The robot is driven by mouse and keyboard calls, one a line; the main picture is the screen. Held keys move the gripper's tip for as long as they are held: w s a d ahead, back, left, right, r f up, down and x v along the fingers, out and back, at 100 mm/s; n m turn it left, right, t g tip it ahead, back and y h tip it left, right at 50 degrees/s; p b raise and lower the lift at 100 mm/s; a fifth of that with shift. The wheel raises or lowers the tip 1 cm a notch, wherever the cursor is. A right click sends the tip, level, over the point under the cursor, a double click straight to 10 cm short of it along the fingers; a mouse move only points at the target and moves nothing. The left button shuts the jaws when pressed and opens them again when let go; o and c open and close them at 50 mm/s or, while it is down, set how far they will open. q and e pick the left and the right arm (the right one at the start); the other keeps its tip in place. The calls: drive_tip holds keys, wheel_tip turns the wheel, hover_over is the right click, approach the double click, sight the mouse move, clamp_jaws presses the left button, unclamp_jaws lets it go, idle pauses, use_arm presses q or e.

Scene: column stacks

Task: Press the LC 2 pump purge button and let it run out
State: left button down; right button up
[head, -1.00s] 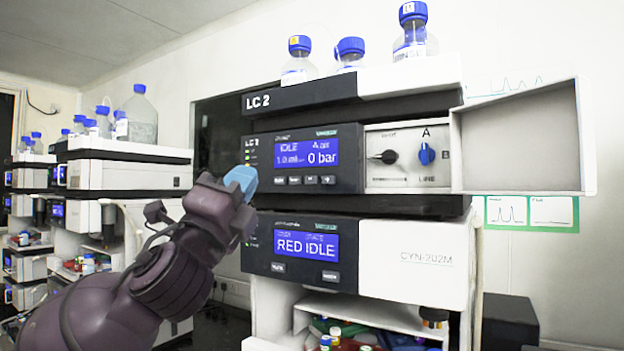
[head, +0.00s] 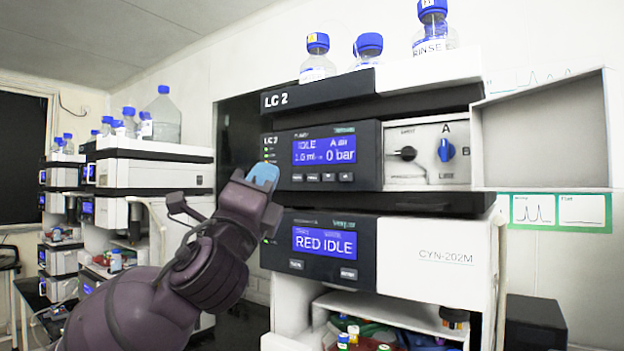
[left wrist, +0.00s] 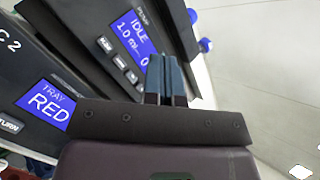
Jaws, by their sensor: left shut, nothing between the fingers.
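The LC 2 pump module (head: 325,157) has a blue display reading IDLE, 1.0 ml and 0 bar, with a row of small buttons (head: 322,177) under it. The pump buttons also show in the left wrist view (left wrist: 120,62). My left gripper (head: 263,174) is shut and empty, its blue fingertips just left of the pump's button row in the head view. In the left wrist view its fingers (left wrist: 166,80) point toward the pump panel, overlapping the display's edge. I cannot tell whether the tips touch the panel. My right gripper is not in view.
Below the pump is a module reading RED IDLE (head: 325,242). Right of the pump are a valve panel with knobs (head: 428,153) and an open white door (head: 545,130). Blue-capped bottles (head: 318,58) stand on top. Another stack (head: 150,165) stands at left.

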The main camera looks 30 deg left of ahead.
use_arm(q)
drive_tip(key=shift+w+d+b, duration=0.15)
drive_tip(key=shift+w+b, duration=0.05)
drive_tip(key=shift+w, duration=1.65)
drive_tip(key=shift+w+d+b, duration=0.15)
drive_tip(key=shift+w, duration=1.7)
drive_tip(key=shift+w, duration=0.1)
drive_tip(key=shift+w, duration=0.35)
drive_tip(key=shift+w+d, duration=0.1)
drive_tip(key=shift+w, duration=0.3)
drive_tip(key=shift+s, duration=0.85)
drive_tip(key=shift+s+a+p, duration=0.15)
drive_tip(key=shift+s+p, duration=0.2)
drive_tip(key=shift+s, duration=0.9)
drive_tip(key=shift+s+a+p, duration=0.15)
drive_tip(key=shift+s+p, duration=0.15)
drive_tip(key=shift+s, duration=0.95)
